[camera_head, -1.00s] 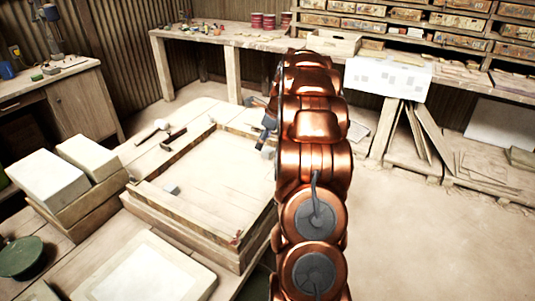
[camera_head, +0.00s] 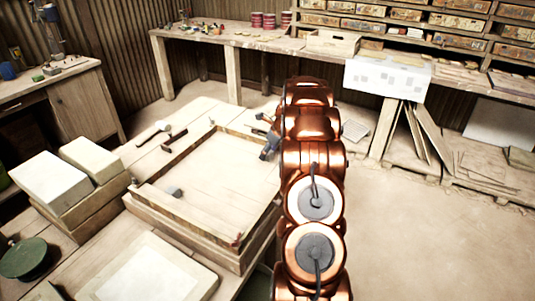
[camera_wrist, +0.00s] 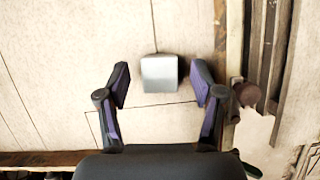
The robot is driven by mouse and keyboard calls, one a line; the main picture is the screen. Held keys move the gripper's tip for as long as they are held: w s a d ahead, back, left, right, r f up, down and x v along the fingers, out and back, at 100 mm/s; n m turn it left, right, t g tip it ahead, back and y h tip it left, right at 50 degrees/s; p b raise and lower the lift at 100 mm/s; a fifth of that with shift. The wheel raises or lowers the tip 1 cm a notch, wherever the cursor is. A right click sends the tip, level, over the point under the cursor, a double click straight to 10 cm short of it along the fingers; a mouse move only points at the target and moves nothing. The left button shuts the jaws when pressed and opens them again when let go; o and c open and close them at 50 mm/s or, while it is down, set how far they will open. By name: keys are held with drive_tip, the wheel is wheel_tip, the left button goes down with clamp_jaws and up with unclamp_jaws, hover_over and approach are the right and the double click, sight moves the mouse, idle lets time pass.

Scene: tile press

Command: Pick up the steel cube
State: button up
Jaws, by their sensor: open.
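The steel cube (camera_wrist: 159,73) is a small, plain grey block on a pale, seamed surface in the wrist view. My gripper (camera_wrist: 159,80) is open, with one dark, purple-sided finger on each side of the cube and a gap on both sides. I cannot tell how high the fingers are above the surface. In the head view my gripper (camera_head: 268,147) shows partly at the left of my copper arm, over the right side of the wooden frame. A small grey piece (camera_head: 174,192) lies inside the frame near its front rail; I cannot tell whether it is the same cube.
The wooden frame (camera_head: 187,212) has raised rails; one rail (camera_wrist: 220,40) runs right of the cube. Pale blocks (camera_head: 49,179) stand at the left, beside a green round pad (camera_head: 22,258). A mallet (camera_head: 158,128) lies behind the frame. The frame's middle is mostly clear.

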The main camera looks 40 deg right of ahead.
drive_tip(key=shift+w+f, duration=0.2)
drive_tip(key=shift+f, duration=0.35)
clamp_jaws()
